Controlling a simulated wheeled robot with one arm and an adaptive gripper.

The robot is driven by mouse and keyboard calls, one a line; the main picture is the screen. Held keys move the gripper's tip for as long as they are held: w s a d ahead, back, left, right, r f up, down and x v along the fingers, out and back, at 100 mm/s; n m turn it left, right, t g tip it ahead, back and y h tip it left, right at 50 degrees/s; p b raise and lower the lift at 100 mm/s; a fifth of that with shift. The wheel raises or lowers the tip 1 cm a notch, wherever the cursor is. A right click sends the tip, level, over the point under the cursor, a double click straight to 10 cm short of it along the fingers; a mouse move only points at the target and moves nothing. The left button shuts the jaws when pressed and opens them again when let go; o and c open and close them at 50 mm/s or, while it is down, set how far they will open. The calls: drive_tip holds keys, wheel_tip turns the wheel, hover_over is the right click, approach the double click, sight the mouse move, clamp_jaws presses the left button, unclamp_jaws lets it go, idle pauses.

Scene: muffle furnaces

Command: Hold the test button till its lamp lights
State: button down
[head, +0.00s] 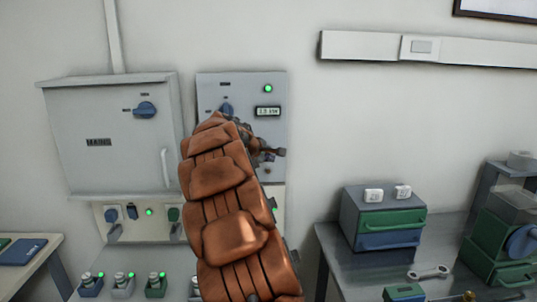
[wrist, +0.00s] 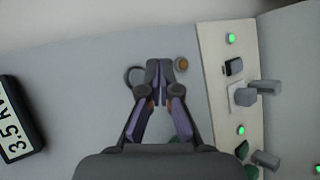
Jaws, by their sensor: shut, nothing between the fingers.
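The grey control panel (head: 276,85) is on the wall in the head view, partly hidden by my arm. It carries a lit green lamp (head: 268,88), a blue knob (head: 226,108) and a display (head: 268,112). In the wrist view, my gripper (wrist: 160,65) is shut and empty, over the panel face. A dark ring (wrist: 132,77) shows just left of the fingertips, partly covered by them; whether it surrounds the test button is unclear. A small amber-brown round piece (wrist: 181,64), not glowing, sits just right of the fingertips. I cannot tell whether the fingertips touch the panel.
Left of the panel is a grey mains box (head: 105,160) with a blue knob (head: 145,110). Below it, a switch strip (head: 130,230) holds green lamps; the strip with jutting switches also edges the wrist view (wrist: 215,95). A bench (head: 345,270) with drawers (head: 385,222) stands right.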

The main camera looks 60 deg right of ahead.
drive_tip(key=shift+s+a+b, duration=0.35)
drive_tip(key=shift+s+a, duration=0.55)
drive_tip(key=shift+a, duration=0.25)
drive_tip(key=s+a+f+m+y, duration=0.1)
drive_tip(key=s+a+f+y, duration=0.15)
drive_tip(key=a, duration=0.95)
drive_tip(key=s+a+f+m+y+p, duration=0.15)
drive_tip(key=s+a+f, duration=0.25)
drive_tip(key=a, duration=0.8)
drive_tip(key=s+a+f+y, duration=0.3)
drive_tip(key=a, duration=0.9)
drive_tip(key=s+a+f+g+y, duration=0.1)
drive_tip(key=s+a+f+y, duration=0.1)
drive_tip(key=s+a, duration=0.5)
drive_tip(key=s+a+f+g+y, duration=0.1)
drive_tip(key=s+a+f, duration=0.3)
drive_tip(key=s+a, duration=0.4)
drive_tip(key=a+y, duration=0.1)
drive_tip(key=a, duration=0.2)
drive_tip(key=shift+s+a+g, duration=0.3)
drive_tip(key=shift+a, duration=0.1)
